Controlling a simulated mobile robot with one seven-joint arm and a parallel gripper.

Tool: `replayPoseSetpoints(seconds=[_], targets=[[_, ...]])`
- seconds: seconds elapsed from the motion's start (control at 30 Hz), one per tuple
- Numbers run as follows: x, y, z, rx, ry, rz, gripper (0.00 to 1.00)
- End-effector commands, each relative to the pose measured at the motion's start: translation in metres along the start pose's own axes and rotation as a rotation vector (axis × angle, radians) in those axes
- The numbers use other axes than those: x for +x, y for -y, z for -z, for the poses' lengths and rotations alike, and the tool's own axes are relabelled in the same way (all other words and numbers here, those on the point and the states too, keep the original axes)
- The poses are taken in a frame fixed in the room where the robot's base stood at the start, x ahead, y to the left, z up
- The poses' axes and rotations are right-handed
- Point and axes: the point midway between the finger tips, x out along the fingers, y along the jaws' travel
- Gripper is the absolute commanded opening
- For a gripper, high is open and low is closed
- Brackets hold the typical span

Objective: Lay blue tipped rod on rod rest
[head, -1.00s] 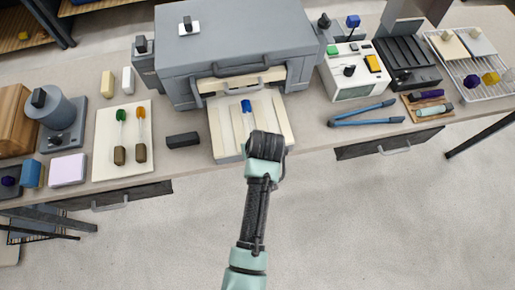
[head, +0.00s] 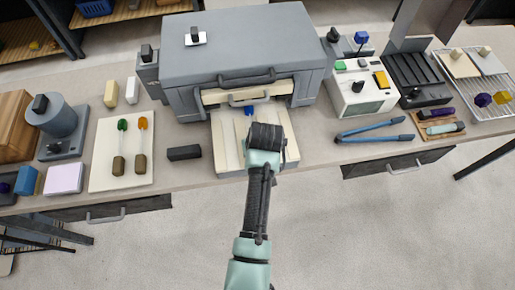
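The blue tip (head: 248,110) of the rod shows just beyond my gripper, over the far part of a pale grooved slab (head: 226,150) in front of the grey furnace. The rest of that rod is hidden or too faint to make out. My gripper (head: 264,137) is over the middle of the slab, seen from behind. Its fingers are hidden, so I cannot tell whether it is open or holds the rod. I cannot tell for sure which piece is the rod rest. A green-tipped rod (head: 121,141) and an orange-tipped rod (head: 142,142) lie on a cream board (head: 102,151).
The grey furnace (head: 235,45) stands behind the slab. A dark block (head: 184,152) lies left of the slab. Blue pliers-like tongs (head: 375,132) and a white control box (head: 358,100) are to the right. Bare bench shows between the slab and the tongs.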

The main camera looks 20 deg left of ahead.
Motion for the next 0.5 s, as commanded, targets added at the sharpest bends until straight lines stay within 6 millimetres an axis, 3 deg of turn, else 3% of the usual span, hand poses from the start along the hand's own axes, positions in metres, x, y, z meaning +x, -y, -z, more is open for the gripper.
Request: replayPoseSetpoints(seconds=[0.5], targets=[[0.0045, -0.0002, -0.0016, 0.0, -0.002, -0.001, 0.0]])
